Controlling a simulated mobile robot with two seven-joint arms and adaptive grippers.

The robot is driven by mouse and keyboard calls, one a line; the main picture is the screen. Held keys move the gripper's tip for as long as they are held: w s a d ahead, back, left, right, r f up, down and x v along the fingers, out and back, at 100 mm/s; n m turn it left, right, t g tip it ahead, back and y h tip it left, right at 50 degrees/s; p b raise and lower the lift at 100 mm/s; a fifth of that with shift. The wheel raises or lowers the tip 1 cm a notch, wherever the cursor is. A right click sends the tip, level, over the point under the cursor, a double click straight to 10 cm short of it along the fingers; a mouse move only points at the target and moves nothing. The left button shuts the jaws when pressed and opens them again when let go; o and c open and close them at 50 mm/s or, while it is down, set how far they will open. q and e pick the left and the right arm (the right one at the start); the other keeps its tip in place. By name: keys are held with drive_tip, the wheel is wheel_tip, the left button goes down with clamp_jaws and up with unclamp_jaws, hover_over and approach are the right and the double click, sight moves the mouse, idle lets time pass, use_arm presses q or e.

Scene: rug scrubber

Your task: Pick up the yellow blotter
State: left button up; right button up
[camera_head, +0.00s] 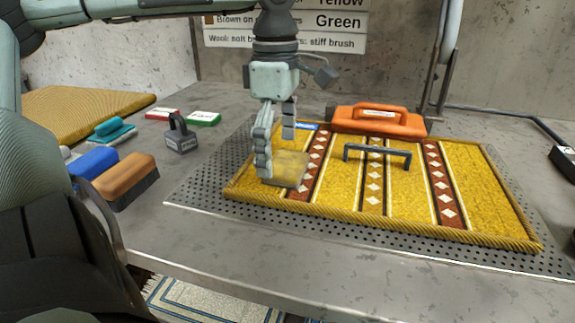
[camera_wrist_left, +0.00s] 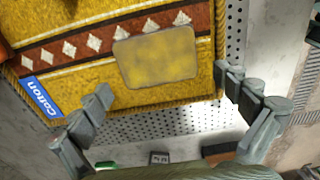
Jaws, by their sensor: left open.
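The yellow blotter (camera_head: 287,167) is a flat, mottled yellow pad at the left part of the patterned rug (camera_head: 485,190), partly over a red stripe. It also shows in the left wrist view (camera_wrist_left: 155,57), where it appears to lie flat on the rug. My left gripper (camera_head: 276,148) points down at the blotter's left side. Its fingers are open, and one partly covers the blotter in the head view. In the left wrist view the open fingers (camera_wrist_left: 165,87) are spread wide with nothing between them, and the blotter is beyond their tips. My right gripper is not in view.
An orange tool (camera_head: 375,120) and a black handle (camera_head: 378,152) sit on the rug. A black weight (camera_head: 180,138), a teal brush (camera_head: 112,130), a blue brush (camera_head: 92,162) and a brown brush (camera_head: 125,180) stand left. A perforated metal plate (camera_head: 200,190) borders the rug.

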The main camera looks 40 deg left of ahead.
use_arm(q)
drive_tip(key=shift+f, duration=0.35)
drive_tip(key=shift+c, duration=0.2)
drive_tip(key=c, duration=1.1)
drive_tip(key=shift+r, duration=0.15)
